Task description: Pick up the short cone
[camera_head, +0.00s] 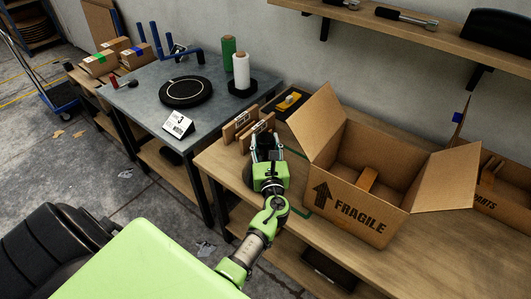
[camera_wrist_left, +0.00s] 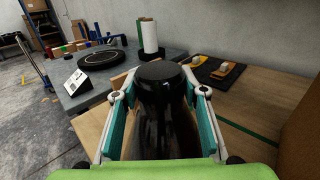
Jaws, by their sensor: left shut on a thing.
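The short cone (camera_wrist_left: 162,105) is a glossy black tapered piece with a rounded top, upright in the left wrist view. My left gripper (camera_wrist_left: 160,92) has its teal-padded fingers on both sides of it and is shut on it. In the head view my left gripper (camera_head: 267,146) is over the left end of the wooden workbench (camera_head: 222,160), and the cone is largely hidden there. Whether its base touches the bench is hidden. My right gripper is in neither view.
An open FRAGILE carton (camera_head: 352,217) stands right of my left gripper. Small wooden holders (camera_head: 240,126) and a black tray (camera_head: 290,101) are close behind it. The grey table (camera_head: 150,98) at left holds a black disc (camera_head: 186,91) and thread spools (camera_head: 241,70). A shelf (camera_head: 420,32) hangs above.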

